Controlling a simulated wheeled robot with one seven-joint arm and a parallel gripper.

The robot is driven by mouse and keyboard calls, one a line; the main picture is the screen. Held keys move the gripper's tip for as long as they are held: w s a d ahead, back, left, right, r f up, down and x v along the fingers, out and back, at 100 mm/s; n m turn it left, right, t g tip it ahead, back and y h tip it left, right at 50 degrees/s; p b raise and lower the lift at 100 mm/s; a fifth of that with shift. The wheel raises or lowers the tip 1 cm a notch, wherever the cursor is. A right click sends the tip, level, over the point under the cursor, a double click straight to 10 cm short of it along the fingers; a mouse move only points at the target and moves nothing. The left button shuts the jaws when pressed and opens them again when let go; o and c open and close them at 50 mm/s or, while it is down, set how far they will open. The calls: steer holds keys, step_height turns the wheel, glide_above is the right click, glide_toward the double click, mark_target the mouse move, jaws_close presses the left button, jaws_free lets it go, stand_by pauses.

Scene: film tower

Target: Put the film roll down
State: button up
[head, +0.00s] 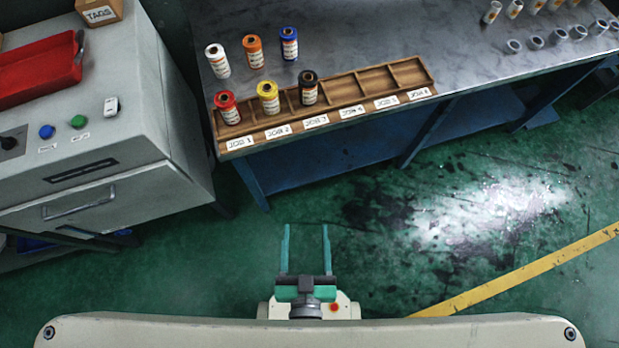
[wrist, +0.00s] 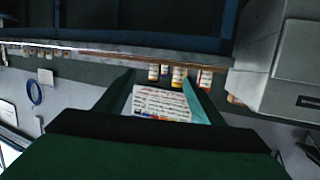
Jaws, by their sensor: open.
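Red (head: 228,107), yellow (head: 268,97) and black (head: 309,87) film rolls stand upright in the left three compartments of a wooden tray (head: 420,69) on the metal bench. White (head: 217,61), orange (head: 254,51) and blue (head: 289,43) film rolls stand on the bench behind the tray. My gripper (head: 306,227) is open and empty, over the green floor in front of the bench, apart from every roll. In the wrist view, which looks upside down, a few rolls (wrist: 178,77) show small beyond my open gripper (wrist: 163,78). Which roll the task means I cannot tell.
A grey cabinet (head: 120,60) with buttons and a red bin (head: 40,72) stands left of the bench (head: 400,25). Several white and grey canisters (head: 535,42) stand at the bench's right end. The tray's right compartments are empty. A yellow line (head: 530,275) crosses the open floor.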

steer(key=shift+s+d+r, duration=0.25)
steer(key=shift+s+r, duration=0.25)
steer(key=shift+s, duration=0.25)
steer(key=shift+s+d+r, duration=0.2)
steer(key=shift+s+r, duration=0.25)
steer(key=shift+s, duration=0.3)
steer(key=shift+s, duration=0.1)
